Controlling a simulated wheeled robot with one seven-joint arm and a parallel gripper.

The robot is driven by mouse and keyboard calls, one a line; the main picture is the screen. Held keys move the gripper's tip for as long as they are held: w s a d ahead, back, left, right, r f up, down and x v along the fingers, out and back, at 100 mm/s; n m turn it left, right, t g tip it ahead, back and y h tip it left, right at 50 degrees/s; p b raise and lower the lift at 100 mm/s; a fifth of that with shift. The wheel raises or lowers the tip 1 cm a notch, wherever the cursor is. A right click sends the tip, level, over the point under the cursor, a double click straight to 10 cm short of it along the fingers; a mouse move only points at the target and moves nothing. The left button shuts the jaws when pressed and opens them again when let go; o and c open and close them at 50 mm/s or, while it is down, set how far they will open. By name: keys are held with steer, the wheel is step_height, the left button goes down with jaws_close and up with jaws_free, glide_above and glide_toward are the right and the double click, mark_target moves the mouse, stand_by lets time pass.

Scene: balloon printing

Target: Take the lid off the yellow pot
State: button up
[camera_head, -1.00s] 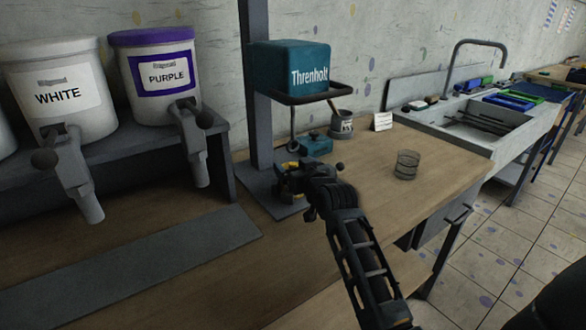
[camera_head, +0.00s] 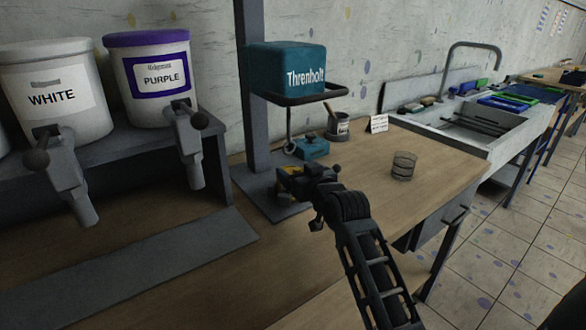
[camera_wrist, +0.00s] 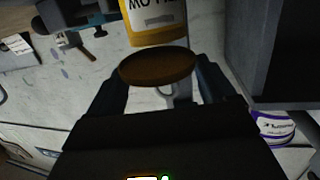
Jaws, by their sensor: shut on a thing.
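My gripper (camera_wrist: 160,80) is shut on a brown-orange round disc, the lid (camera_wrist: 158,67), which sits between its two dark fingers in the wrist view. The yellow pot (camera_wrist: 153,38) with a white and yellow label shows just past the lid, cut off by the top edge. A thin pale gap shows between lid and pot, so they look apart. In the head view, my gripper (camera_head: 303,181) is over the press base, with a yellow patch at its tip; lid and pot cannot be told apart there.
The grey press post (camera_head: 255,90) stands close behind my gripper, with the teal Threnholt block (camera_head: 288,68) above. White and purple paint buckets (camera_head: 152,80) are left.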

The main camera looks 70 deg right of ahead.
steer(key=f+b+v, duration=0.1)
steer(key=f+v, duration=0.1)
steer(key=v, duration=1.1)
steer(key=shift+s+a+b, duration=0.3)
